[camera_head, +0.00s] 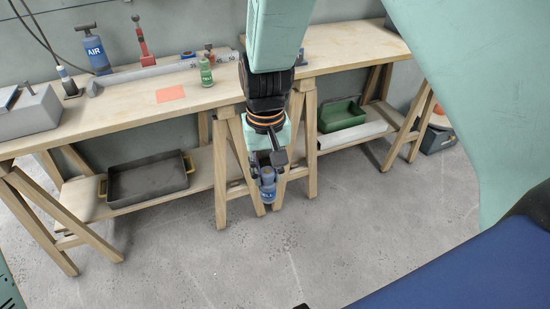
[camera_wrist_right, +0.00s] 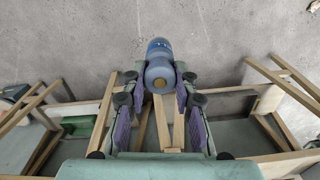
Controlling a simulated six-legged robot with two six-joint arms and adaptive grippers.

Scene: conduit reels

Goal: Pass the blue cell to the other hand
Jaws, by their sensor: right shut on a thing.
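The blue cell (camera_head: 267,188) is a small blue bottle-shaped thing with white lettering. It hangs in front of the workbench, above the floor, held by my right gripper (camera_head: 267,172). In the right wrist view the blue cell (camera_wrist_right: 159,66) sits between the fingertips of my right gripper (camera_wrist_right: 160,84), whose purple pads are shut on it. My left gripper does not show in either view.
A wooden trestle bench (camera_head: 130,103) holds a blue AIR bottle (camera_head: 96,52), a green bottle (camera_head: 206,72) and an orange sheet (camera_head: 171,95). A dark tray (camera_head: 147,182) and a green bin (camera_head: 341,115) stand on lower shelves. The front floor is clear.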

